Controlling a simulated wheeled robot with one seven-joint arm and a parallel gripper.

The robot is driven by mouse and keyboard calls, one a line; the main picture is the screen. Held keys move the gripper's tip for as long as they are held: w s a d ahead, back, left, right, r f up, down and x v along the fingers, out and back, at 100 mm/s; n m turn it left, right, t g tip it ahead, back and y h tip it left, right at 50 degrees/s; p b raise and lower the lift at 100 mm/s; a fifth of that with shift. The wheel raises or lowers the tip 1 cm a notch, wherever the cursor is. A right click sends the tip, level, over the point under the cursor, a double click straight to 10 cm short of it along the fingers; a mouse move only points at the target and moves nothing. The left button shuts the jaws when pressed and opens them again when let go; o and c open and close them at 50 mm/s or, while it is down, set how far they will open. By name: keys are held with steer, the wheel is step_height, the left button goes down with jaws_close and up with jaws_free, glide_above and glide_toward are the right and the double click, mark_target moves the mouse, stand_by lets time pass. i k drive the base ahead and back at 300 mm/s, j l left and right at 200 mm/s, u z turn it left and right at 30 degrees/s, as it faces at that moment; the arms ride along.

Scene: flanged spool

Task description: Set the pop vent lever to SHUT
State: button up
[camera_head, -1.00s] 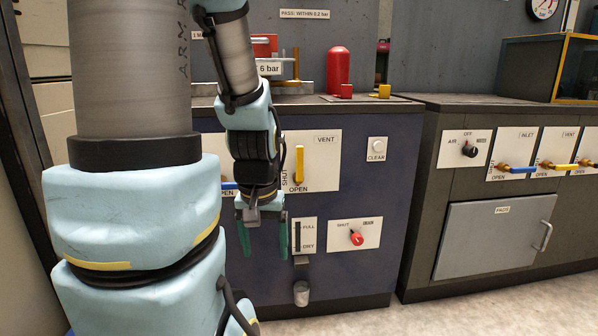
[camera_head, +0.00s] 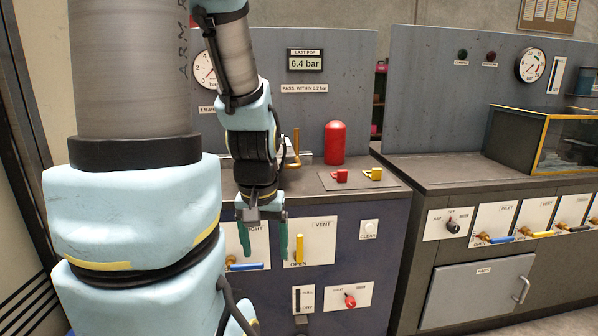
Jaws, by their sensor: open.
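The yellow lever (camera_head: 300,249) sits on the white VENT panel (camera_head: 322,250) on the blue cabinet front. The lever stands upright, with the word OPEN near its lower end. The SHUT lettering cannot be read now. My gripper (camera_head: 264,239) points down, with its two green fingers apart and nothing between them. In the picture its right finger is just left of the yellow lever and looks apart from it. How far the gripper is in front of the panel is hard to tell. The gripper partly hides the panel to the left.
A blue lever (camera_head: 246,266) lies level, left of the VENT panel. A red knob (camera_head: 349,301) is below right, and a CLEAN button (camera_head: 369,229) is at the right. A red cylinder (camera_head: 335,143) stands on the cabinet top. The right bench has another yellow-levered VENT panel (camera_head: 537,216).

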mark_target(298, 255)
steer(key=l+u, duration=0.1)
steer(key=u, duration=0.3)
steer(key=i+l+u, duration=0.1)
steer(key=u, duration=0.3)
steer(key=l+u, duration=0.15)
steer(key=u, duration=0.2)
steer(key=l+u, duration=0.1)
steer(key=u, duration=0.3)
